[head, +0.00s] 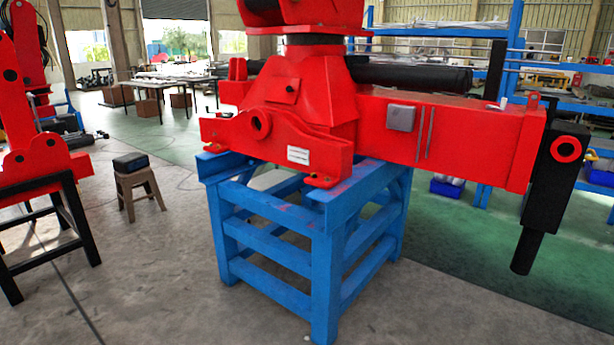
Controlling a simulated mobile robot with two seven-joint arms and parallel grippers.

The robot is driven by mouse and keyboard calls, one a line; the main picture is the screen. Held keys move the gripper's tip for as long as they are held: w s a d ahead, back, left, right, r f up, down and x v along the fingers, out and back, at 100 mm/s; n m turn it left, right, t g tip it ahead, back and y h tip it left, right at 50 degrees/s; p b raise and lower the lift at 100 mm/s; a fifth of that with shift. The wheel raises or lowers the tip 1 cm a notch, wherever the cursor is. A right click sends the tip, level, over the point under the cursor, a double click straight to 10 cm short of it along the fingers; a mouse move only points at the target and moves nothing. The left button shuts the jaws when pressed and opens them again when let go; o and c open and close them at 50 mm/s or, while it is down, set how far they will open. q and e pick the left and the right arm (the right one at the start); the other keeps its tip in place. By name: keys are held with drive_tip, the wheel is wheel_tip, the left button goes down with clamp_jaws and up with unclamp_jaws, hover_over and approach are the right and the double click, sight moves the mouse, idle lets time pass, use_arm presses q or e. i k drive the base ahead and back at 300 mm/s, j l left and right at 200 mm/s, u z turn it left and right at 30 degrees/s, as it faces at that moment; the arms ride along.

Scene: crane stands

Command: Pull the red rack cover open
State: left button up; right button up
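A large red crane body (310,95) rests on a blue steel stand (327,270) in the middle of the head view. Its red beam (460,140) runs right and carries a small grey plate (401,117) and a thin upright bar on its face. A black leg (555,190) hangs at the beam's right end. I cannot tell which red part, if any, is the rack cover; no separate cover or handle stands out. Neither of my grippers is in view.
Another red crane part (35,140) sits on a black stand (75,215) at the left. A small stool (138,190) bears a dark box (130,162). Blue shelving (480,195) stands behind at right. The grey floor (150,275) at front left is mostly clear.

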sight(281, 90)
drive_tip(key=i+l+u, duration=0.15)
drive_tip(key=i, duration=0.35)
drive_tip(key=i+l+u, duration=0.1)
drive_tip(key=i, duration=0.35)
drive_tip(key=i+j, duration=0.1)
drive_tip(key=i, duration=0.35)
drive_tip(key=i+j, duration=0.15)
drive_tip(key=i, duration=0.25)
drive_tip(key=i+j+z, duration=0.1)
drive_tip(key=i, duration=0.35)
